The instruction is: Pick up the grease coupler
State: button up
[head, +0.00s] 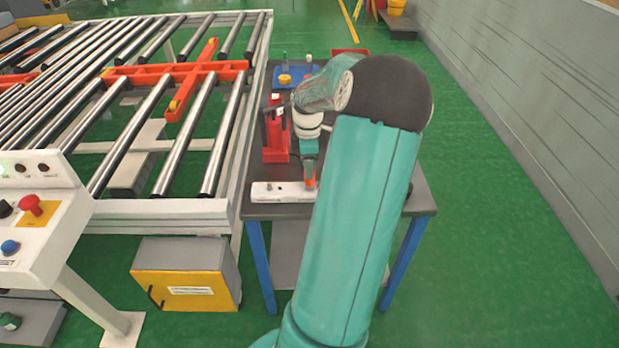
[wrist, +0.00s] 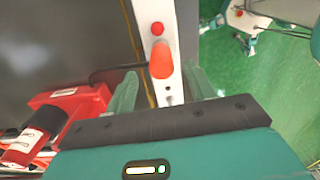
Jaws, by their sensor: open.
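A short orange piece (head: 310,176), which looks like the grease coupler, stands on a white strip (head: 261,193) near the front of the grey table. It also shows in the wrist view (wrist: 161,64), with the white strip under it and a round red spot beside it. My gripper (wrist: 162,88) is open. Its two green fingers are on either side of the white strip, and the orange piece appears in the gap between them. In the head view my gripper (head: 309,165) is directly above the piece. I cannot tell whether the fingers touch it.
A red device (head: 275,135) stands on the table behind the strip; it also shows beside the left finger in the wrist view (wrist: 75,105). A blue tray (head: 284,84) with small items lies at the back. A roller conveyor (head: 190,130) flanks the table's left. Green floor is open to the right.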

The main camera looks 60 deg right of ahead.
jog(key=f, duration=0.5)
jog(key=shift+s+f, duration=0.1)
jog(key=shift+s, duration=0.1)
grip_shut()
jog(key=shift+r, duration=0.5)
notch_tip(320, 180, up, 2)
jog(key=shift+r, duration=0.15)
jog(key=s+a+r, duration=0.6)
jog(key=a+r, duration=0.3)
jog(key=a, duration=0.3)
jog(key=shift+s+a+r, duration=0.2)
jog(key=shift+a+r, duration=0.1)
jog(key=shift+r, duration=0.1)
jog(key=shift+r, duration=0.1)
